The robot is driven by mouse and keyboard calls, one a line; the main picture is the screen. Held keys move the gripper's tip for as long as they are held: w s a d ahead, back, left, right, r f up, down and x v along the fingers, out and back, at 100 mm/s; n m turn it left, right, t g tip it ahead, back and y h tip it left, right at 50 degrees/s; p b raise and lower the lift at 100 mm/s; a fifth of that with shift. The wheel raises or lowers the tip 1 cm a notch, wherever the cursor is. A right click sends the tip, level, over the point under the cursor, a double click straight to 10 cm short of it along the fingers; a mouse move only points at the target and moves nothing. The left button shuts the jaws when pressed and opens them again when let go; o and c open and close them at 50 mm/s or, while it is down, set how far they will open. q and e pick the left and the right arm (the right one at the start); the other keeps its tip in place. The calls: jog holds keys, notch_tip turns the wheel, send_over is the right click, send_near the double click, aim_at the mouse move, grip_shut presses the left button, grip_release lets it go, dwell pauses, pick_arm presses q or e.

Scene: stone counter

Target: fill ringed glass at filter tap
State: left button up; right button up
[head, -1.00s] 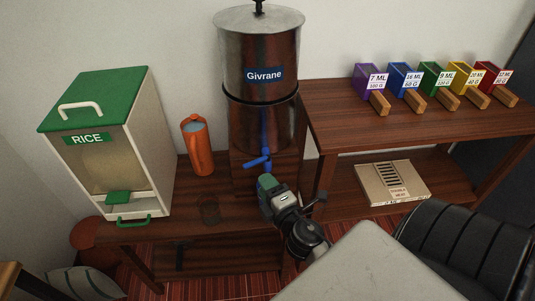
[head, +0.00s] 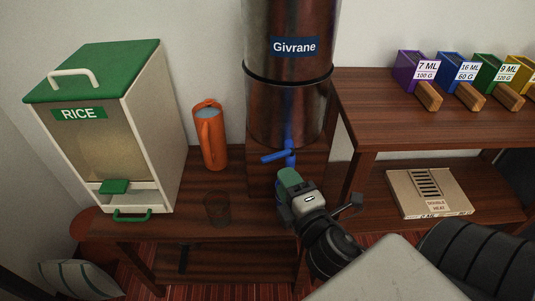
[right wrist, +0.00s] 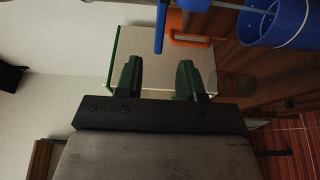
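The steel water filter marked Givrane (head: 288,105) stands at the back of the low dark wooden stand. Its blue tap (head: 290,158) has a lever reaching left; blue tap parts also show at the top of the right wrist view (right wrist: 160,25). A dark see-through glass (head: 217,207) stands on the stand, left of and below the tap; it shows faintly in the right wrist view (right wrist: 236,84). I cannot make out a ring on it. My right gripper (head: 287,178) is just below the tap; its green fingers (right wrist: 158,80) are apart and empty. My left gripper is out of view.
A rice dispenser (head: 140,150) with a green lid stands at the left. An orange jug (head: 210,138) stands behind the glass. At the right, a shelf unit (head: 385,125) holds coloured scoops and a flat box (head: 428,192). The stand's surface around the glass is clear.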

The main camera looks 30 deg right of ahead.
aim_at(272, 160)
jog(key=w, duration=0.3)
jog(key=w+d, duration=0.1)
jog(key=w, duration=0.2)
jog(key=w+p, duration=0.1)
jog(key=w, duration=0.3)
jog(key=shift+d, duration=0.35)
grip_shut()
